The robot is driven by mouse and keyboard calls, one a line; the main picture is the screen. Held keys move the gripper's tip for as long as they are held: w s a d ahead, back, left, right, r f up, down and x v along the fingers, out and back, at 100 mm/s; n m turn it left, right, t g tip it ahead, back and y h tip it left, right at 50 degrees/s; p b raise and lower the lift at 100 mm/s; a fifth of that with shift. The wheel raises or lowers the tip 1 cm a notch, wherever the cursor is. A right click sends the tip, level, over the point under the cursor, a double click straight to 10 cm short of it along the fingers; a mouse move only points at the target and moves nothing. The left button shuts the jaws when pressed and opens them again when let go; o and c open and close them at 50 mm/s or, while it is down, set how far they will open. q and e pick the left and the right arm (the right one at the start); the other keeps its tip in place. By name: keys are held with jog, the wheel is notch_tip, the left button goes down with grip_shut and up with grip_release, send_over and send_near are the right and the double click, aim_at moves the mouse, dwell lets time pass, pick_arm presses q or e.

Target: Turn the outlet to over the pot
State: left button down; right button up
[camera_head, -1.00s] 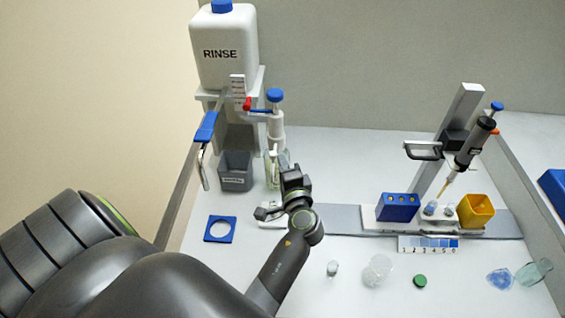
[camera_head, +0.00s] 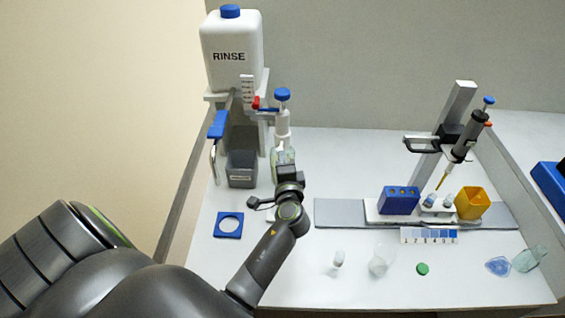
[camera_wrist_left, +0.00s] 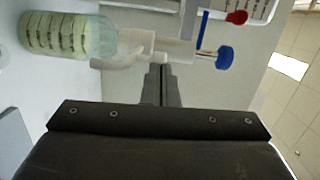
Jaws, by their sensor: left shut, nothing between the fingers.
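A blue-handled outlet lever (camera_head: 218,124) with a curved metal spout (camera_head: 213,160) hangs at the left of the rinse stand. Its spout points down, beside and left of a grey pot (camera_head: 242,168). A white dispenser with a blue knob (camera_head: 282,95) stands on a glass bottle right of the pot; the arm partly hides the bottle. The wrist view shows the bottle (camera_wrist_left: 68,35) with yellowish liquid and the dispenser body (camera_wrist_left: 172,52). My left gripper (camera_head: 286,170) is shut and empty, its fingers (camera_wrist_left: 157,72) close to the dispenser; contact cannot be told. The right gripper is not in view.
A white RINSE tank (camera_head: 232,50) stands above the pot. A blue ring plate (camera_head: 228,225) lies in front. A blue block (camera_head: 400,200), a yellow box (camera_head: 470,203) and a pipette stand (camera_head: 445,135) are at right. Small items lie along the front edge.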

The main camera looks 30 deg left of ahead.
pick_arm(q)
jog(key=shift+s+a+r+m+t+h, duration=0.2)
jog(key=shift+a+m+t+h, duration=0.1)
jog(key=shift+a, duration=0.15)
jog(key=s+a+m+t+h+p, duration=0.1)
jog(key=s+a+m+t+h, duration=0.1)
jog(key=a+m+h, duration=0.3)
jog(key=shift+a+f+t+h, duration=0.15)
jog(key=shift+a+t+h, duration=0.55)
jog(key=shift+a+h, duration=0.5)
jog(key=shift+a, duration=0.15)
